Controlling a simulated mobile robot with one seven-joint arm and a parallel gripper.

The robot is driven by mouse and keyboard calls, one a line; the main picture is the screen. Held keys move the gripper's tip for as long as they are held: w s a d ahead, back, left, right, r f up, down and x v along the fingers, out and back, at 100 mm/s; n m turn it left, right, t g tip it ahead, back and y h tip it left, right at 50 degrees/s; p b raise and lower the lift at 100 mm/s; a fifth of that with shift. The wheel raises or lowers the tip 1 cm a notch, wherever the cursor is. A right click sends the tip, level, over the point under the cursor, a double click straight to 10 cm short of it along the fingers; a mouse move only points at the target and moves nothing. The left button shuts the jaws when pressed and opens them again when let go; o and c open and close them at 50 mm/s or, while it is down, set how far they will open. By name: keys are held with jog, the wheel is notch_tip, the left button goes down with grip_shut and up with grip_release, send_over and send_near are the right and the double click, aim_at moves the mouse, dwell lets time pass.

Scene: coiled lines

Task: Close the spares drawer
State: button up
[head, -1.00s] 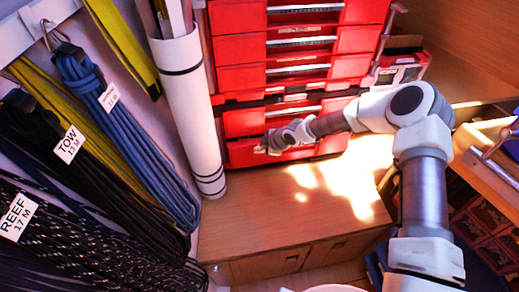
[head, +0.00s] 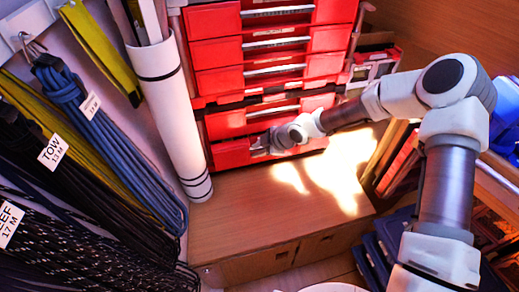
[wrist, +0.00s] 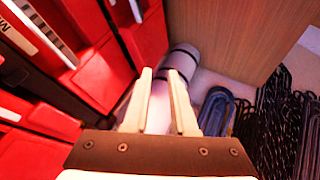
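A stack of red drawers (head: 217,53) stands at the back in the head view. No readable label there shows which one is the spares drawer. My gripper (head: 254,147) is at the front of the lowest visible drawer (head: 231,155) and partly hides its middle. I cannot tell whether it touches that drawer or how far the drawer stands out. In the wrist view my gripper (wrist: 164,100) has its two pale fingers apart with nothing between them. Red drawer fronts (wrist: 92,50) fill the left of that view, close beside the fingers.
A white rolled tube (head: 170,105) stands left of the drawers. Coiled lines (head: 75,100) hang on the left wall. The wooden top (head: 255,215) before the drawers is mostly clear, with bright sun patches. Blue books (head: 385,245) stand at right.

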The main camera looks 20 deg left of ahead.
jog(key=o, duration=0.3)
jog(key=f+m+y, duration=0.1)
jog(key=f+m, duration=0.1)
jog(key=d+f+m+y+b, duration=0.1)
jog(key=f+m, duration=0.1)
jog(key=m, duration=0.1)
jog(key=s+d+f+m+y+b, duration=0.1)
jog(key=f+m, duration=0.1)
jog(key=shift+d+t, duration=0.25)
jog(key=shift+t, duration=0.15)
jog(key=shift+o, duration=0.2)
jog(key=d+f+m+t+b, duration=0.25)
jog(key=d+m+t, duration=0.3)
jog(key=m, duration=0.85)
jog(key=d+f+m+t+b, duration=0.2)
jog(key=d+f+m+t, duration=0.4)
jog(key=m, duration=0.7)
jog(key=r+b+x, duration=0.1)
jog(key=r+x, duration=0.1)
jog(key=x, duration=1.5)
jog(key=shift+a+b, duration=0.35)
jog(key=shift+a, duration=0.05)
jog(key=shift+s+t, duration=0.1)
jog(key=shift+t, duration=0.15)
grip_shut()
